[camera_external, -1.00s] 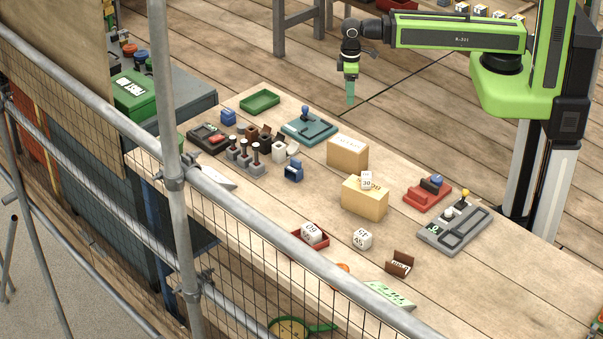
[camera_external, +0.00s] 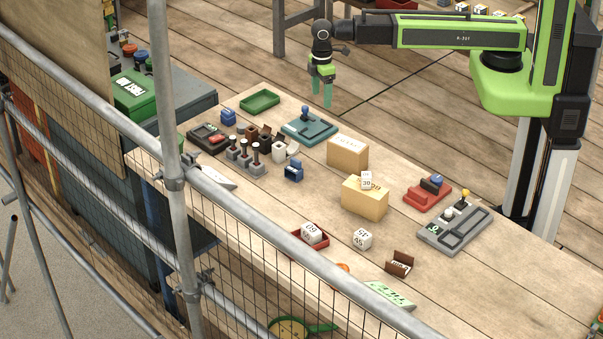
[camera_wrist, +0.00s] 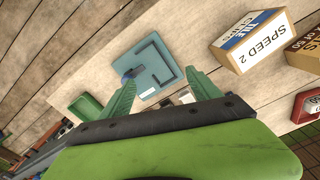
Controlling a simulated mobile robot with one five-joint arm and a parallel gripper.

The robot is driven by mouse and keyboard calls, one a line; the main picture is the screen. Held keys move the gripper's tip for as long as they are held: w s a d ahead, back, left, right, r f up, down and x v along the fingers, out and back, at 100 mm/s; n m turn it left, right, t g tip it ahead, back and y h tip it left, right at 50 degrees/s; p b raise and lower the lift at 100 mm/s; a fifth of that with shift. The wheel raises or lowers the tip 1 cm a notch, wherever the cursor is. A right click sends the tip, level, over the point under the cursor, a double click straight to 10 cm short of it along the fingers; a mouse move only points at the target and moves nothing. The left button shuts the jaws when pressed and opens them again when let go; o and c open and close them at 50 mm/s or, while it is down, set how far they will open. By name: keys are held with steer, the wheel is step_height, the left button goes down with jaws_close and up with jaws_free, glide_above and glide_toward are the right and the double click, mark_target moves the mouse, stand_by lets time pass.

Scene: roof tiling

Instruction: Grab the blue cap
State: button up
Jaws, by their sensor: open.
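Several small blue things could be the cap, and I cannot tell which is meant. A blue knob-like piece (camera_external: 305,113) stands on the teal tray (camera_external: 325,132), and it also shows in the wrist view (camera_wrist: 131,74). A dark blue piece (camera_external: 432,183) rests on a red tray (camera_external: 420,198). My gripper (camera_external: 322,102) is open and empty, above the far side of the table. In the wrist view, its fingers (camera_wrist: 161,78) frame the teal tray below.
White numbered blocks (camera_external: 362,239) and a grey tray (camera_external: 456,228) are nearer. A scaffold rail (camera_external: 240,195) crosses the foreground. Bare tabletop lies at the lower right.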

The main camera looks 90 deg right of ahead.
steer(key=w+a+r+n+p, duration=0.2)
steer(key=w+a+r+n, duration=0.1)
steer(key=w+a, duration=0.65)
step_height(320, 180, up, 3)
steer(key=n+p, duration=0.2)
steer(key=p, duration=0.1)
glide_above(295, 160)
steer(key=a, duration=0.1)
steer(key=f+b, duration=1.2)
steer(key=shift+w+f+b, duration=0.2)
steer(key=shift+f+b, duration=0.15)
steer(key=shift+f, duration=0.05)
steer(key=f+b, duration=0.5)
steer(key=shift+s+d+f, duration=0.1)
steer(key=shift+d+f, duration=0.05)
steer(key=shift+d, duration=0.25)
steer(key=shift+r, duration=0.2)
steer(key=c, duration=1.4)
